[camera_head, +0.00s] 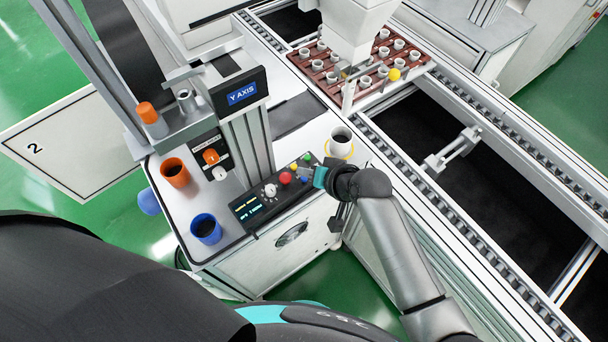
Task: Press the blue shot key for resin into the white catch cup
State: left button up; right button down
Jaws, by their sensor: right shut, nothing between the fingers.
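The control panel (262,200) lies along the front edge of the white bench, with a lit display, a white knob, a red button and small coloured keys. The white catch cup (341,150) stands upright just behind, by a yellow ring, with a dark inside. My right gripper (306,173) is shut and empty at the panel's right end. I cannot tell whether its tips touch a key. My left gripper is out of view.
An orange cup (174,176) and a blue cup (206,231) stand at the bench's left. The Y AXIS column (247,140) rises behind the panel. A brown tray (333,88) of white cups sits under the white head (352,30). Conveyor rails (450,210) run along the right.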

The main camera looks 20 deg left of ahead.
jog(key=shift+f, duration=0.1)
dwell(0.3)
jog(key=shift+f, duration=0.35)
jog(key=shift+f+b, duration=0.5)
dwell(0.6)
dwell(0.3)
jog(key=shift+r+p, duration=0.95)
jog(key=shift+p, duration=0.15)
notch_tip(320, 180, up, 5)
jog(key=p, duration=0.5)
jog(key=shift+f, duration=0.15)
